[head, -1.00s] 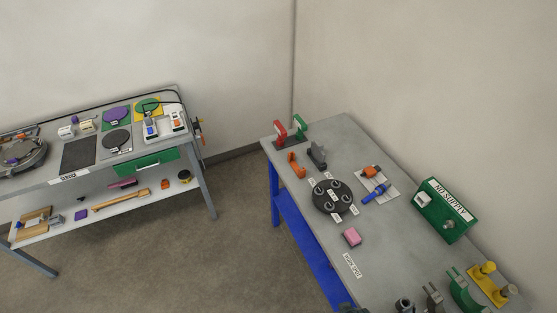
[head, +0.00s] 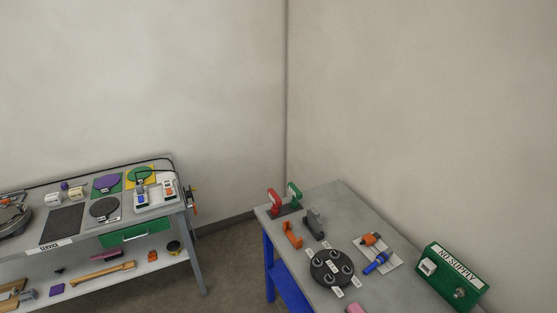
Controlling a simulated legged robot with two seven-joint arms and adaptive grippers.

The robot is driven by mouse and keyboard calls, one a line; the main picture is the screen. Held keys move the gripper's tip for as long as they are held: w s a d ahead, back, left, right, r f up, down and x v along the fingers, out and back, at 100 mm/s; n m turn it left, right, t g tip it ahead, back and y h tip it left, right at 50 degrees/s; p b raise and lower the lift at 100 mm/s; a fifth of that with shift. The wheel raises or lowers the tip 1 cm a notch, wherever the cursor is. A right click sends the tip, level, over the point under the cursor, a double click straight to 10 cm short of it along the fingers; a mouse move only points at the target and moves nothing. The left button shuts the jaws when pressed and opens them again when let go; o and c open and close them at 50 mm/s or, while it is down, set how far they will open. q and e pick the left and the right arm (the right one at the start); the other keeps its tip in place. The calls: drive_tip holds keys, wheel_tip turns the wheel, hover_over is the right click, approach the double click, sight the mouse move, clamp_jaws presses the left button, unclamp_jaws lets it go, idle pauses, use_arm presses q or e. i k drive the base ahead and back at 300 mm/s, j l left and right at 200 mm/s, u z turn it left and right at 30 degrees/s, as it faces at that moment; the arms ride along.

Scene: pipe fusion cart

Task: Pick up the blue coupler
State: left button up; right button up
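A blue cylindrical piece (head: 377,262), which looks like the blue coupler, lies at a slant on a light plate (head: 393,264) on the right-hand table. An orange and dark part (head: 371,239) sits on the same plate just behind it. Neither of my grippers shows in the head view, so nothing is seen touching the blue piece.
The right table (head: 340,205) also holds a round black fixture (head: 331,267), a green NO SUPPLY box (head: 449,273), red and green clamps (head: 283,200) and an orange part (head: 292,234). A service cart (head: 62,224) stands at left. Floor lies between them.

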sight(382, 256)
drive_tip(key=z, duration=1.7)
drive_tip(key=i+j+z, duration=0.15)
drive_tip(key=j, duration=0.35)
drive_tip(key=j+z, duration=0.15)
drive_tip(key=j, duration=0.3)
